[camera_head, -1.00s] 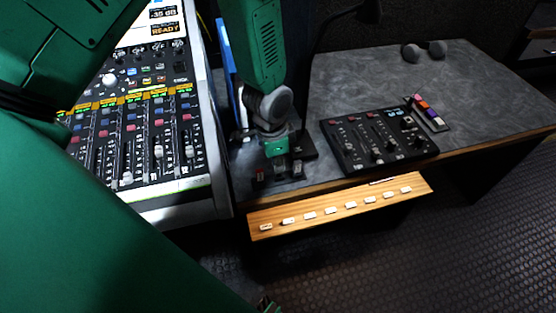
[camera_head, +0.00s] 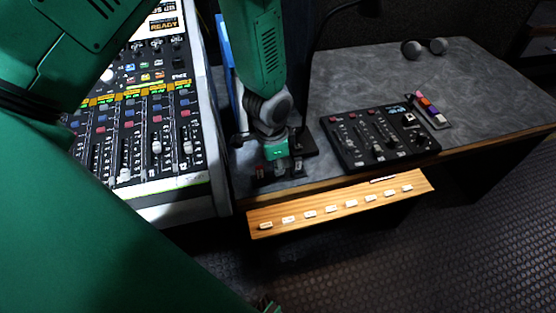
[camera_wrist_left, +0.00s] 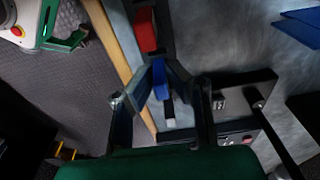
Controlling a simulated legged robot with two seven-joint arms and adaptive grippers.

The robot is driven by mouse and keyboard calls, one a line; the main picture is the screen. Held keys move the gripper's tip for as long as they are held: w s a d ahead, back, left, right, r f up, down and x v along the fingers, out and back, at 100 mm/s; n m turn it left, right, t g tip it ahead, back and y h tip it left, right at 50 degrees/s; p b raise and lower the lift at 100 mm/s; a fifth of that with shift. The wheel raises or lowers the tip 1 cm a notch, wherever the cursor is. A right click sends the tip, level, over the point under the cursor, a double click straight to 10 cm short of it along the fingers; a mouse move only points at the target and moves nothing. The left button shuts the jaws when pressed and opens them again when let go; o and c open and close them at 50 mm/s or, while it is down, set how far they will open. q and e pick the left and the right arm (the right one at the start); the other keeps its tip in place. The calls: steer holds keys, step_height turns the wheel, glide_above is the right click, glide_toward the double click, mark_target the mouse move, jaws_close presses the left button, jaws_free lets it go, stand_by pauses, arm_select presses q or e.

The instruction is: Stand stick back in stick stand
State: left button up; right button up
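The stick stand (camera_head: 247,184) is a low dark rack at the near left edge of the grey desk. A red stick (camera_head: 260,171) stands at its left end, and this stick also shows in the left wrist view (camera_wrist_left: 145,30). My left gripper (camera_head: 281,171) points down over the middle of the stand. In the left wrist view its fingertips (camera_wrist_left: 167,78) close in on a blue stick (camera_wrist_left: 160,84), which is in line with the stand. The blue stick's lower end is hidden, so I cannot tell if it is seated. My right gripper is not in view.
The mixing console (camera_head: 150,195) rises close left of the stand. A small black control panel (camera_head: 380,137) lies to the right, with a rack of coloured pieces (camera_head: 430,110) beyond. A wooden strip with white labels (camera_head: 340,208) runs along the front edge.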

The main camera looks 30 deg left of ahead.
arm_select(q)
steer(key=o, duration=0.3)
steer(key=shift+o, duration=0.2)
steer(key=shift+r, duration=0.2)
step_height(320, 180, up, 12)
steer(key=s, duration=0.1)
steer(key=shift+a+f, duration=0.25)
steer(key=shift+a, duration=0.05)
